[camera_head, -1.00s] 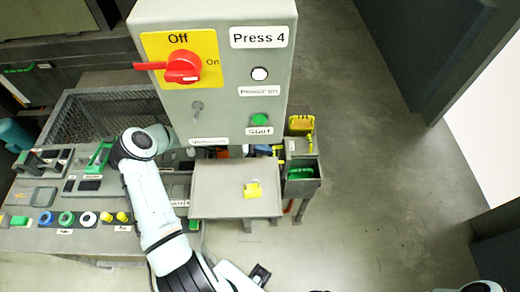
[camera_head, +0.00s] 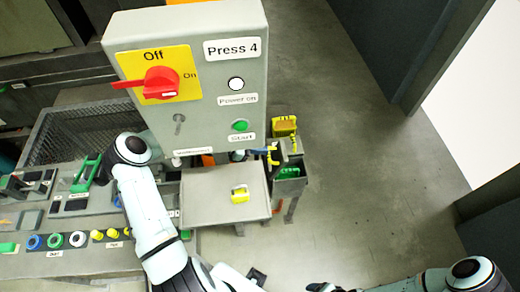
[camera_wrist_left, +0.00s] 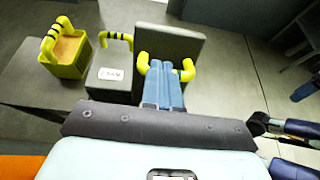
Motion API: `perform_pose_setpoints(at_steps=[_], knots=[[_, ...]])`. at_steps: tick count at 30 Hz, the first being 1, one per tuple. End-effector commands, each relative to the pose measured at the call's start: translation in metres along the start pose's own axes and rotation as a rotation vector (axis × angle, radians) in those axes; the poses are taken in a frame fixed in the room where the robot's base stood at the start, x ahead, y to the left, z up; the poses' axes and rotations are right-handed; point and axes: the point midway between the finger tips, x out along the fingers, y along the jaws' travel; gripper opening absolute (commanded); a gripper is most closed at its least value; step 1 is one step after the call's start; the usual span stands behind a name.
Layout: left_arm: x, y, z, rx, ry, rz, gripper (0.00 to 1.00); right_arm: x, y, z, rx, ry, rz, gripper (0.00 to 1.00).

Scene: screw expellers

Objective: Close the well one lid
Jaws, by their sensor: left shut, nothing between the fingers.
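A grey well unit stands right of the Press 4 box in the head view, with an open well (camera_head: 289,181) showing something green inside. My left gripper (camera_head: 268,151) reaches out from behind the box, its blue fingers beside a yellow handle (camera_head: 274,158). In the left wrist view, the shut, empty left gripper (camera_wrist_left: 168,72) is in front of a grey panel that looks like a raised lid (camera_wrist_left: 172,42). Yellow handle ends (camera_wrist_left: 189,71) show either side of the fingers; contact is unclear. A labelled grey lid (camera_wrist_left: 110,88) with its own yellow handle lies to the left. My right gripper (camera_head: 325,287) is cut off at the bottom edge.
A yellow container (camera_head: 284,125) stands behind the wells. A grey table (camera_head: 215,200) with a yellow item (camera_head: 240,194) is in front. Floor at the right is clear.

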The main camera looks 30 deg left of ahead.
Motion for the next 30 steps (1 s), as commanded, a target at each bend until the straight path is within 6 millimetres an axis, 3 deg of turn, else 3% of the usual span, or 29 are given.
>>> perform_pose_setpoints(at_steps=[7, 21, 27, 30], knots=[[-0.012, 0.0, -0.001, 0.0, 0.001, 0.001, 0.0, 0.001, 0.001, 0.001, 0.0, -0.001, 0.0, 0.72], [-0.109, 0.001, -0.001, 0.0, 0.003, 0.003, 0.0, 0.007, 0.004, 0.003, 0.002, -0.005, 0.002, 0.72], [-0.13, 0.0, 0.0, -0.001, 0.0, 0.0, 0.0, 0.008, 0.004, 0.004, 0.002, -0.005, 0.002, 0.72], [-0.13, -0.004, -0.004, -0.008, -0.003, -0.015, 0.0, 0.01, 0.005, 0.005, 0.003, -0.007, 0.002, 0.72]])
